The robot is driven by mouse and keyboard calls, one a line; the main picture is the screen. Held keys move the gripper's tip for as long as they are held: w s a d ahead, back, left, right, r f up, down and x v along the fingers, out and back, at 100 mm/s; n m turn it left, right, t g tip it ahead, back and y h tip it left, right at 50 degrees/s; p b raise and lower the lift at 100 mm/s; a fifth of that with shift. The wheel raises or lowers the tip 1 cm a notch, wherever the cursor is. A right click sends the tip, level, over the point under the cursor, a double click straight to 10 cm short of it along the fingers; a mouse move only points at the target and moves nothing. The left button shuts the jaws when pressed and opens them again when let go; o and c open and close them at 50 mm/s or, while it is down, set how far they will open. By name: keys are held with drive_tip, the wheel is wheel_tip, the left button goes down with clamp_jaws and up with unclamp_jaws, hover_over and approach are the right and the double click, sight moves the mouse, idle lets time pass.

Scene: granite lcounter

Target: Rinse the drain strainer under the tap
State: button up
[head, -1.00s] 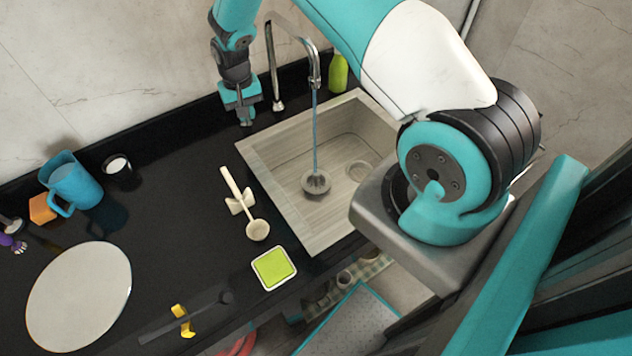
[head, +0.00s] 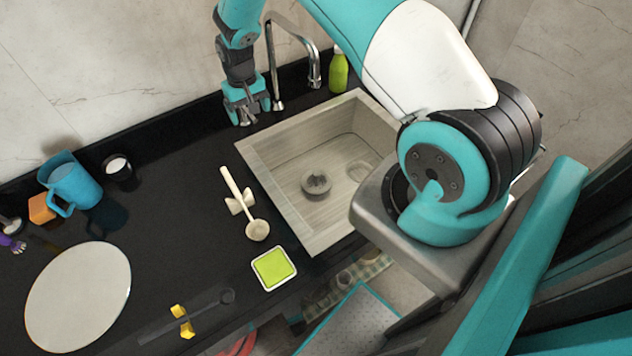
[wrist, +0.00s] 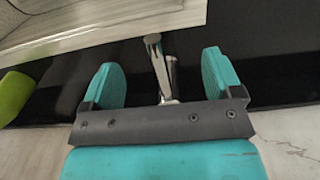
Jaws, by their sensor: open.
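The drain strainer (head: 316,183) is a small round grey piece lying on the floor of the sink basin (head: 290,200), left of the round drain hole (head: 359,171). The tap (head: 313,66) arches over the basin from the back, and no water runs from it. My gripper (head: 243,118) is open and empty at the tap's base, left of the spout. In the wrist view, the tap's metal lever (wrist: 158,66) stands between my two teal fingers, with space on both sides.
A green bottle (head: 338,71) stands behind the basin. A ladle (head: 243,203) on its rest and a green sponge (head: 274,267) lie left of the basin. A blue pitcher (head: 75,188), a cup (head: 118,168) and a white plate (head: 78,298) are farther left. The middle counter is clear.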

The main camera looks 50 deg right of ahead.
drive_tip(key=shift+r+p, duration=1.95)
drive_tip(key=shift+r, duration=1.6)
drive_tip(key=s+a+r+n+y+b, duration=0.2)
drive_tip(key=s+a+r+n+b, duration=0.35)
drive_tip(key=s+a+r, duration=0.85)
drive_tip(key=s+a+r+n+y+b, duration=0.1)
drive_tip(key=s+a+r+n+b, duration=0.1)
drive_tip(key=s, duration=0.8)
drive_tip(key=s+a+r+n+y+b, duration=0.1)
drive_tip(key=s+a+r+n+b, duration=0.1)
drive_tip(key=s, duration=0.7)
drive_tip(key=shift+s+a+b, duration=0.3)
drive_tip(key=shift+s+a, duration=0.05)
drive_tip(key=shift+a, duration=0.45)
